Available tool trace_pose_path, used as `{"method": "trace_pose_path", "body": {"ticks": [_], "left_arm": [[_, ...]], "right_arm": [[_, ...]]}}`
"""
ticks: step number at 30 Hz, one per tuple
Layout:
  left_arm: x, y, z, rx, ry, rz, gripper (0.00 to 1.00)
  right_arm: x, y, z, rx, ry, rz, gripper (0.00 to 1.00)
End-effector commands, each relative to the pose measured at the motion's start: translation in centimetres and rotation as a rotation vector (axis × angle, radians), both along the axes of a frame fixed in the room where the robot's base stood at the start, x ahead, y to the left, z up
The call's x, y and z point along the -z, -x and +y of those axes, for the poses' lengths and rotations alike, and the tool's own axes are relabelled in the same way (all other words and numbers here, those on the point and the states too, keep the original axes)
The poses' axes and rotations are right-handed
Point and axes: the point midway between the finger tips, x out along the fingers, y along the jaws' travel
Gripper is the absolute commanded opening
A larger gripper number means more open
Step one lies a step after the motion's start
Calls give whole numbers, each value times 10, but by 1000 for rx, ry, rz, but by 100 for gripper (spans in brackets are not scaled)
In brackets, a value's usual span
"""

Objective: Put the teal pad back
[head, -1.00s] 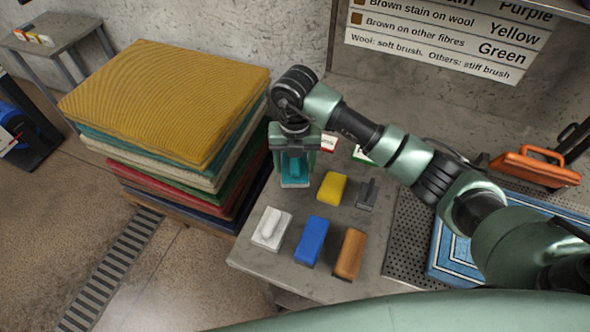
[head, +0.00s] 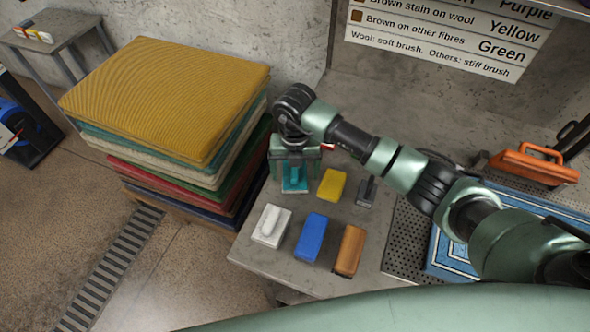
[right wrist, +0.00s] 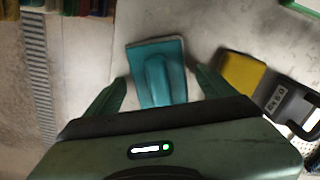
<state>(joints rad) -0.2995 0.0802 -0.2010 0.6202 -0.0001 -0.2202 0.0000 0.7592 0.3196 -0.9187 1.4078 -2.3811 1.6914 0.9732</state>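The teal pad (head: 295,184), a flat block with a raised teal grip, lies on the grey bench near its left edge, behind the white pad. My right gripper (head: 295,174) is right above it, pointing down. In the right wrist view the fingers stand apart on either side of the teal pad (right wrist: 157,62), with gaps between them and its grip. The gripper's body hides the near end of the pad there. My left gripper is not in view.
A white pad (head: 271,227), blue block (head: 311,237), orange-brown block (head: 350,250), yellow block (head: 331,185) and dark grey tool (head: 367,192) lie nearby on the bench. A stack of rugs (head: 170,95) stands left. A blue rug (head: 440,252) lies right.

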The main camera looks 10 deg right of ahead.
Motion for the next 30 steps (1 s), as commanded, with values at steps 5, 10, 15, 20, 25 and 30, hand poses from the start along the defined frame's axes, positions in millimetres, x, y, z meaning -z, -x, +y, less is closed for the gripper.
{"method": "trace_pose_path", "body": {"ticks": [5,10,15,20,25,30], "left_arm": [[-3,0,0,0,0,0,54],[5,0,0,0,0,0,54],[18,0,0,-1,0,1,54],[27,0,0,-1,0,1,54],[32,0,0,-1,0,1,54],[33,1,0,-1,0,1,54]], "right_arm": [[-3,0,0,0,0,0,85],[-21,-1,0,-2,0,-4,85],[-57,-2,0,-1,0,-7,85],[-91,-1,0,-1,-1,-5,85],[-114,-1,0,0,0,-3,85],[-123,0,0,-1,1,1,85]]}}
